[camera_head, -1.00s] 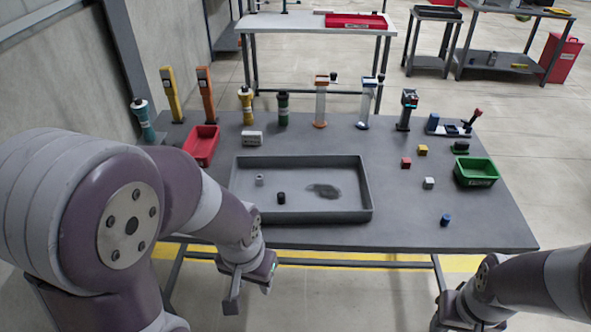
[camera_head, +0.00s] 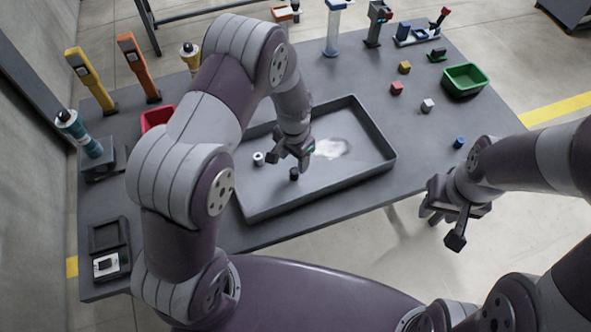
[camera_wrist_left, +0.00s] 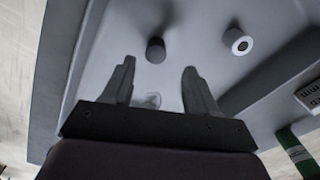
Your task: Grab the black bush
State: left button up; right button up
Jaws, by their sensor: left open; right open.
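The black bush (camera_head: 294,174) stands on the floor of the grey tray (camera_head: 378,142). In the left wrist view the black bush (camera_wrist_left: 156,50) is ahead of the gap between the fingertips, apart from both. A light grey bush (camera_head: 258,158) stands to its left; it also shows in the left wrist view (camera_wrist_left: 238,42) at the right. My left gripper (camera_head: 290,156) is open and empty, above the tray close to the black bush. My right gripper (camera_head: 444,212) is open and empty, off the table's front edge at the right.
A green bin (camera_head: 465,80) stands at the table's right end, with small red (camera_head: 397,88), yellow (camera_head: 404,67) and white (camera_head: 428,105) cubes and a blue part (camera_head: 459,143) nearby. A red bin (camera_head: 156,117) is partly hidden behind my left arm. The tray walls surround the bushes.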

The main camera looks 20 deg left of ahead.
aim_at(295, 170)
pick_arm(q)
jog(key=f, duration=0.3)
jog(key=f+p, duration=0.1)
jog(key=shift+s+d+f, duration=0.15)
jog(key=shift+s+f, duration=0.05)
jog(key=shift+s, duration=0.15)
jog(key=shift+d+f, duration=0.15)
jog(key=shift+f, duration=0.25)
grip_shut()
